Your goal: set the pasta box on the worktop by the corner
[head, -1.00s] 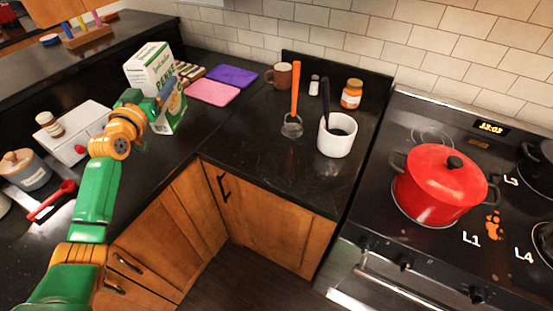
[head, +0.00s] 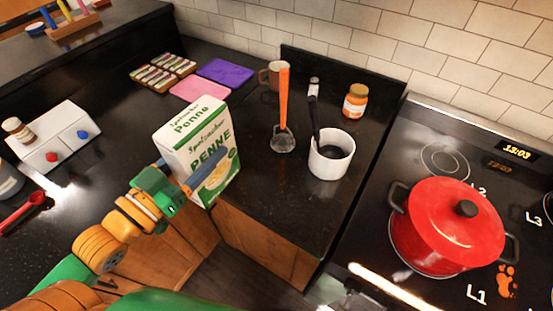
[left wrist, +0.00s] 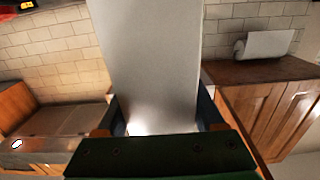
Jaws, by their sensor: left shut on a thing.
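The pasta box (head: 198,146) is white and green with "PENNE" on its front. In the head view it stands roughly upright, slightly tilted, over the corner edge of the dark worktop (head: 268,203). My left gripper (head: 205,188) is shut on the lower part of the box. In the left wrist view the box (left wrist: 153,60) shows as a plain pale panel between the fingers. I cannot tell whether the box's base touches the worktop; its bottom is partly hidden by the gripper. My right gripper is not in view.
A white crock (head: 331,160) with a dark utensil, an orange-handled utensil (head: 284,110), a brown mug (head: 272,75) and an orange-labelled jar (head: 356,101) stand behind and right. Pink (head: 199,88) and purple (head: 226,72) mats lie behind. A red pot (head: 448,225) sits on the stove.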

